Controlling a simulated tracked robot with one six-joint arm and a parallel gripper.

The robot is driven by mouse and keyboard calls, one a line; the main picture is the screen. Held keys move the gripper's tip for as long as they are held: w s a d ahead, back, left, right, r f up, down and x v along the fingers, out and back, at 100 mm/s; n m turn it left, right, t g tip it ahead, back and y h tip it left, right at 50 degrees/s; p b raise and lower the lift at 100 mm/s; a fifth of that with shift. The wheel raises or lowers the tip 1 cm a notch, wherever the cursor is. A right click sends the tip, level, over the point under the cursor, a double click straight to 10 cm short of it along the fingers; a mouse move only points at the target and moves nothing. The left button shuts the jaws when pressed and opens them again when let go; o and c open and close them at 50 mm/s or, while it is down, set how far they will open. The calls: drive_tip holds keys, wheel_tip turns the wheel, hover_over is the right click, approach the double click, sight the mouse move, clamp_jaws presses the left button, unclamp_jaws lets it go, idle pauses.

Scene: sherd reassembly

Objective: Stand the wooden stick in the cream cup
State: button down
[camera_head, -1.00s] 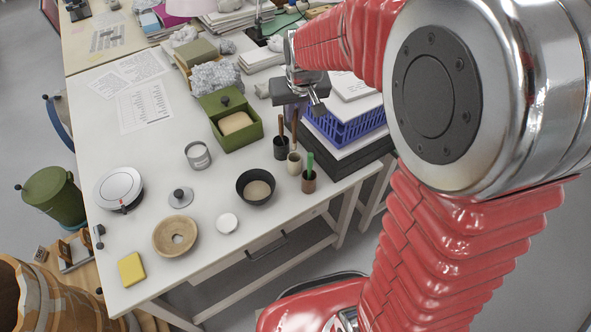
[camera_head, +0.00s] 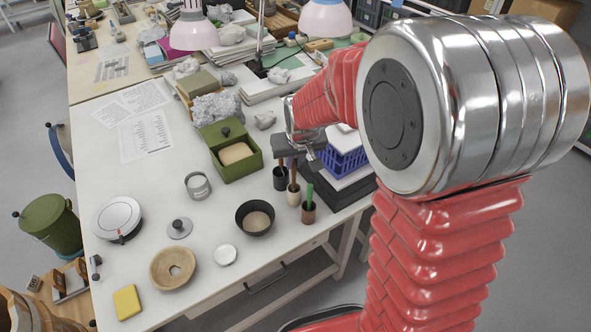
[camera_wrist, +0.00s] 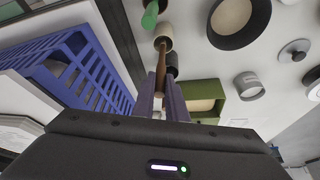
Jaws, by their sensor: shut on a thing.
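My gripper (camera_head: 298,157) is shut on the brown wooden stick (camera_head: 294,179), near its upper end. The wrist view shows the stick (camera_wrist: 160,65) running from between the fingertips (camera_wrist: 161,88) to the cream cup (camera_wrist: 166,30). In the head view the cream cup (camera_head: 294,199) stands upright on the table, below my gripper. The stick's lower end shows at the cup's mouth; how deep it sits, and whether it touches the bottom, I cannot tell.
A dark cup (camera_head: 280,180) with a brown stick and a brown cup (camera_head: 308,214) with a green stick (camera_head: 309,193) stand close on either side. A blue basket (camera_head: 345,163) is to the right, a green box (camera_head: 233,157) to the left, a black bowl (camera_head: 255,219) in front.

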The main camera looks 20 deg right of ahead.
sight(295, 169)
drive_tip(key=shift+f, duration=1.8)
drive_tip(key=c, duration=1.8)
unclamp_jaws()
drive_tip(key=shift+o, duration=0.2)
drive_tip(key=v, duration=1.2)
drive_tip(key=shift+r, duration=0.15)
